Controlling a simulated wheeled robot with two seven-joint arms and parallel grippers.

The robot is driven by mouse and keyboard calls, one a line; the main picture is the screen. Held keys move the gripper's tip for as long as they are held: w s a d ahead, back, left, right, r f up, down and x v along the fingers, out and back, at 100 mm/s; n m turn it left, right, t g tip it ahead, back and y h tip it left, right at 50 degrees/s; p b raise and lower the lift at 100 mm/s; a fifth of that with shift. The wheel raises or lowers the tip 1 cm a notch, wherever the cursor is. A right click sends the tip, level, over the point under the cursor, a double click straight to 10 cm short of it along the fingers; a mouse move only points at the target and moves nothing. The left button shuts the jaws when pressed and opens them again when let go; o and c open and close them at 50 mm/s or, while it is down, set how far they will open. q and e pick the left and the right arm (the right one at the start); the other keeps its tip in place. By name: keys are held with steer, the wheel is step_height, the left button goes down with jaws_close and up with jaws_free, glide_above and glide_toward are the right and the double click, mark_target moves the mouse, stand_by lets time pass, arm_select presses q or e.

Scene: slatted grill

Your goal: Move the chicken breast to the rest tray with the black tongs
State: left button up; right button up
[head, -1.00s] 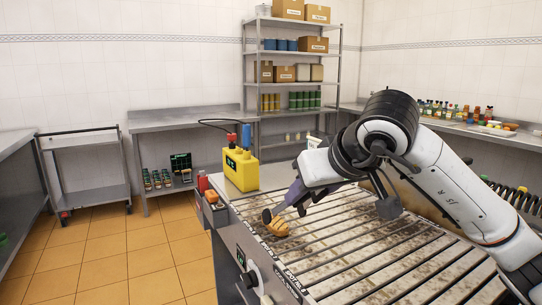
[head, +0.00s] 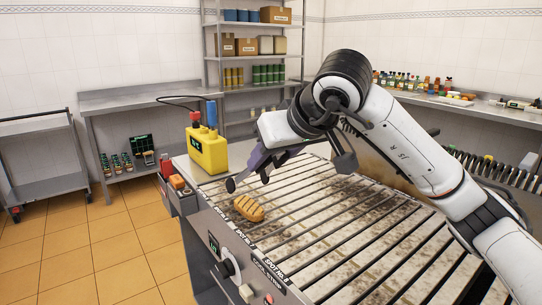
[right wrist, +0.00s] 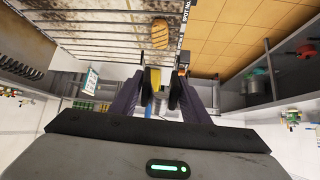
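The chicken breast (head: 249,208), golden with dark grill marks, lies on the slats near the left edge of the grill (head: 330,225). It also shows at the top of the right wrist view (right wrist: 160,33). My right gripper (head: 248,182) is just behind and above it in the head view, apart from it. Its two dark fingers stand apart in the right wrist view (right wrist: 155,82), with nothing visibly held between them. I cannot make out the black tongs or the rest tray in either view. My left gripper is not in view.
A yellow box (head: 207,150) with red and blue tops stands at the grill's back left corner. Control knobs (head: 229,267) line the grill's front. A steel table (head: 150,100), shelving and a counter with bottles (head: 430,85) stand behind.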

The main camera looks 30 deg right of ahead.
arm_select(q)
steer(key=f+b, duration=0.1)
steer(key=b, duration=0.1)
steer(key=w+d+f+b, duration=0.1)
steer(key=b, duration=0.1)
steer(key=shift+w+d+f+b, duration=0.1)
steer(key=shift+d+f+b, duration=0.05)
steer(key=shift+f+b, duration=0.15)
arm_select(e)
step_height(320, 180, down, 7)
steer(key=shift+r, duration=0.2)
stand_by(0.4)
arm_select(q)
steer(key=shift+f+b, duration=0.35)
steer(key=shift+b, duration=0.1)
arm_select(e)
steer(key=shift+f, duration=0.65)
jaws_close()
stand_by(0.4)
